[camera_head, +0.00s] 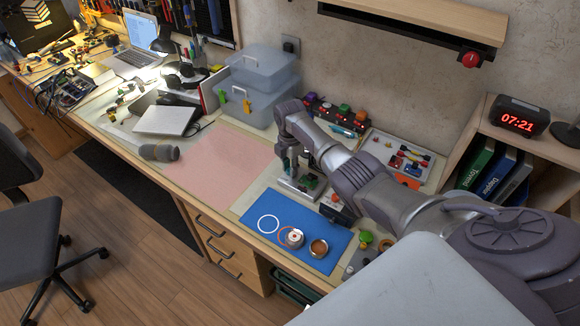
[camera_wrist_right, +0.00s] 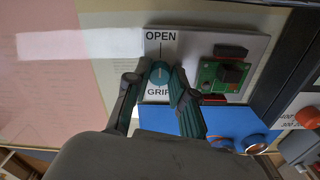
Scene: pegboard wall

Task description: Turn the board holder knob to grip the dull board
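The green board (camera_wrist_right: 232,73), with a dark chip, lies right of the knob between a dark jaw (camera_wrist_right: 231,52) and a partly hidden lower edge. In the head view my right gripper (camera_head: 288,163) points down over the holder (camera_head: 297,187). My left gripper is not in view.
A blue mat (camera_head: 254,212) with a white ring, a spool and a copper-coloured cup lies in front of the holder. A pink mat (camera_head: 215,165) is to the left. A parts tray (camera_head: 380,150) and stacked blue bins (camera_head: 262,92) stand behind.

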